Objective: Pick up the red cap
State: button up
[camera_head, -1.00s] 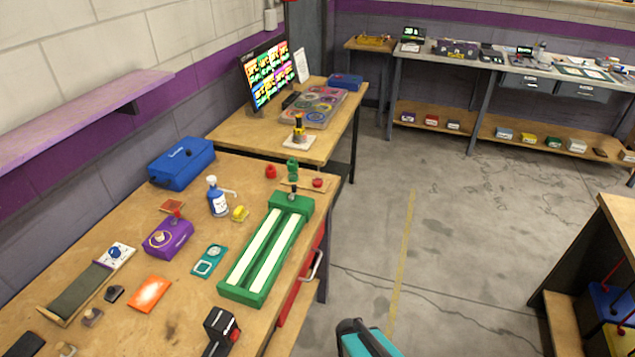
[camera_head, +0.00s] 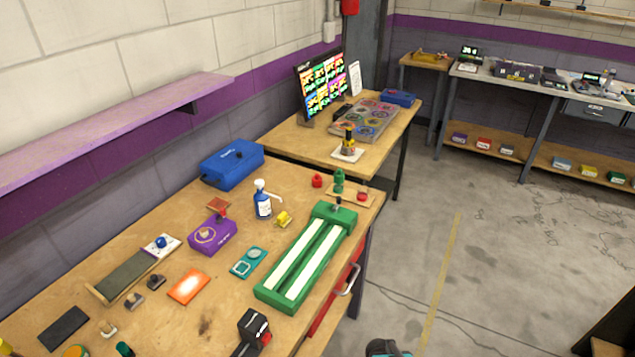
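A small red cap (camera_head: 317,180) stands on the far part of the wooden workbench, left of a green bottle-shaped piece (camera_head: 339,181). Another small red piece (camera_head: 361,193) sits to the right of the green piece, on a thin wooden plate. Which of the two red pieces is the named cap, I cannot tell for sure. No gripper fingers can be made out; only a teal and black shape is cut off at the bottom edge.
A green slot track (camera_head: 310,262) with two pale strips lies in front of the red pieces. A blue pump bottle (camera_head: 263,203), yellow piece (camera_head: 283,219), purple box (camera_head: 212,236) and blue case (camera_head: 231,165) stand left. A black item (camera_head: 253,328) is at the near edge.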

aim_at(316, 180)
jog(key=u, duration=1.85)
jog(key=k, duration=0.1)
jog(key=z, duration=3.2)
jog(key=i, duration=2.7)
jog(key=z, duration=0.05)
